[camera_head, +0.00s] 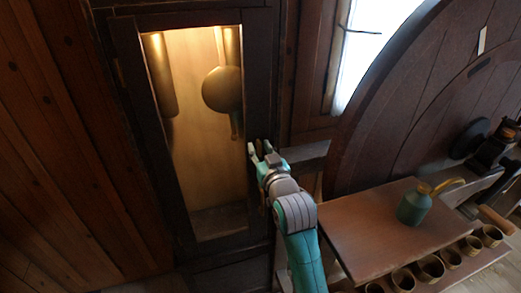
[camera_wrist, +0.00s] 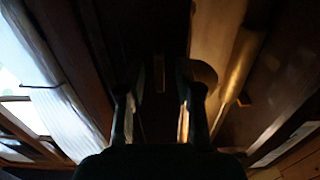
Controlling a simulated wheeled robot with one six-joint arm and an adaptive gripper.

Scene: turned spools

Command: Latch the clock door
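The clock door (camera_head: 146,125) is a tall dark wooden frame around a lit window. It looks about flush with the case, but I cannot tell whether a small gap remains. My gripper (camera_head: 263,150) is at the door's right edge, around mid-height to low. Its two fingers stand apart in the wrist view (camera_wrist: 160,95), pointing at the dark wood. A small, dim brownish upright strip (camera_wrist: 160,72) shows between the fingertips; it may be the latch, but it is too dark to be sure. Nothing is clearly held. In the head view the latch is not distinguishable.
A round pendulum bob (camera_head: 222,90) and a long brass weight (camera_head: 160,75) hang inside the clock. A wooden bench (camera_head: 365,235) with a green oil can (camera_head: 413,208) stands to the right, with several cups (camera_head: 430,268) below. A large round wooden door (camera_head: 400,125) is behind.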

